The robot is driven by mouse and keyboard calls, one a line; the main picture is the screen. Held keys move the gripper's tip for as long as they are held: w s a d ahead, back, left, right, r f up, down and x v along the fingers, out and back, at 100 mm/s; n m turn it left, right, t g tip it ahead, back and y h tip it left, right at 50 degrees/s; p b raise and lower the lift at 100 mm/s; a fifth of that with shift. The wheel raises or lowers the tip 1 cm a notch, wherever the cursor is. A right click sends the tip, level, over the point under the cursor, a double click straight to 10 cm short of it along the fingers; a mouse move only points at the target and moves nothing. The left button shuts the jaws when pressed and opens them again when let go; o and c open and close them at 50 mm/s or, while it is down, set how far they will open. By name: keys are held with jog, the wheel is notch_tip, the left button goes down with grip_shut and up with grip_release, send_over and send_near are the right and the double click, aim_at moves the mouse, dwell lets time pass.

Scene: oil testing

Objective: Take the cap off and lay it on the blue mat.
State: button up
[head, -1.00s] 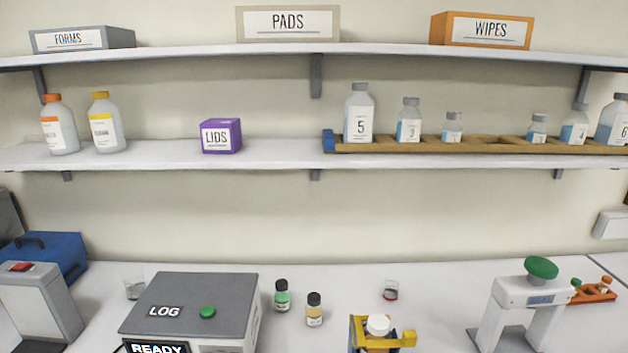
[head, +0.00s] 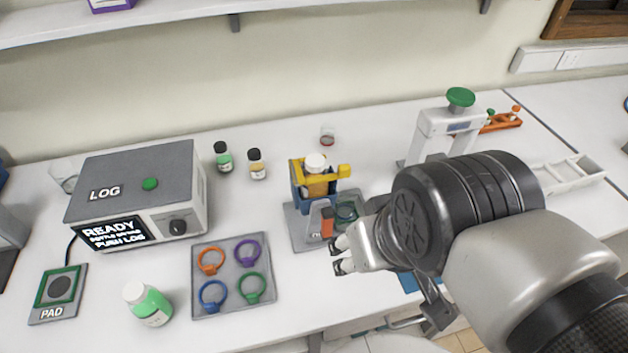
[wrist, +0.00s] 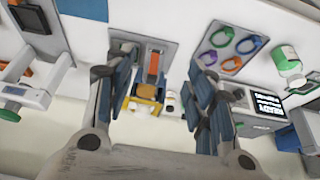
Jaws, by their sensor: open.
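A white cap (head: 315,161) sits on an amber bottle (head: 318,184) held upright in a yellow and blue clamp stand (head: 300,199) on a grey base. The bottle's amber body also shows in the wrist view (wrist: 147,88), between my fingers. My gripper (head: 340,254) is in front of the stand and to its lower right, apart from the cap. In the wrist view my gripper (wrist: 160,95) has its fingers spread wide with nothing between them. The blue mat (wrist: 82,8) shows at the top of the wrist view; in the head view my arm mostly hides it (head: 408,282).
A grey tray of coloured rings (head: 232,268) and a green-labelled bottle (head: 147,304) stand left of my gripper. The LOG box (head: 140,185) is farther left. A white press (head: 440,130) stands at the back right.

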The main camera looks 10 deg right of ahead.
jog(key=shift+o, duration=0.7)
jog(key=shift+r, duration=0.1)
jog(key=shift+o, duration=0.4)
jog(key=w+r+m+p, duration=0.1)
jog(key=w+r+p, duration=0.3)
jog(key=r, duration=0.2)
jog(key=shift+w+g, duration=0.4)
notch_tip(320, 180, up, 4)
jog(key=m+g+p, duration=0.4)
jog(key=m+p, duration=0.2)
jog(key=p, duration=0.7)
send_over(315, 160)
notch_tip(315, 160, down, 11)
jog(key=shift+s+a+f+b, duration=0.1)
jog(key=shift+f+b, duration=0.05)
jog(key=shift+b, duration=0.3)
jog(key=shift+f, duration=2.75)
